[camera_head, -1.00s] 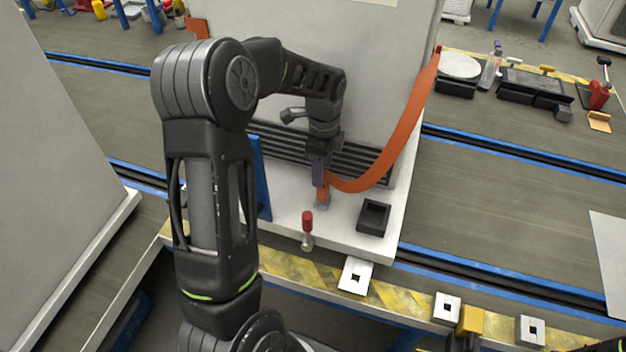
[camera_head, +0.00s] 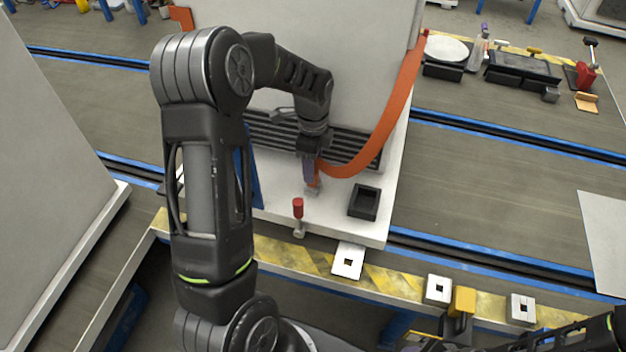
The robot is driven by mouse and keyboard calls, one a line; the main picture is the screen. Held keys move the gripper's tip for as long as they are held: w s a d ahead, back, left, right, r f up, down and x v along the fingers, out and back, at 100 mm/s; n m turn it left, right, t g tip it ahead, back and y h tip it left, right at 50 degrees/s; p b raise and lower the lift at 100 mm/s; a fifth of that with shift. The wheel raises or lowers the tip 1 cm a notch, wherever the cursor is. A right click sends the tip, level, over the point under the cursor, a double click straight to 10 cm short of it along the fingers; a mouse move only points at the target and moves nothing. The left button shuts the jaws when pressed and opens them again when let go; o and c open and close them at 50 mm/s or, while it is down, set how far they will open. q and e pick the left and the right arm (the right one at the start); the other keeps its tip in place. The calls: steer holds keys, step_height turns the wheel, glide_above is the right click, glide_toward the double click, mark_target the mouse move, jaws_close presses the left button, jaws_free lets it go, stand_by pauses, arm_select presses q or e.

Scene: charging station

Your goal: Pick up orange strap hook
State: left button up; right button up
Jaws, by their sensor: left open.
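The orange strap (camera_head: 388,118) hangs in a curve from the right edge of the large light grey cabinet down to the lower front. Its hook end (camera_head: 316,180) sits low on the white ledge, partly hidden by my left gripper. My left gripper (camera_head: 311,172) is open and points down right at this end. I cannot tell whether its fingers touch the strap. My right arm (camera_head: 570,338) shows only at the bottom right corner; its gripper is not clearly in view.
A red-handled tool (camera_head: 298,208) and a black square tray (camera_head: 363,202) stand on the white ledge (camera_head: 330,215) close to my left gripper. A yellow-striped edge (camera_head: 300,260) with white square plates runs in front. A dark grille (camera_head: 275,140) lies behind the gripper.

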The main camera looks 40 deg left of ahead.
arm_select(q)
step_height(320, 180, down, 4)
steer(key=shift+f, duration=0.2)
stand_by(0.5)
jaws_close()
stand_by(0.4)
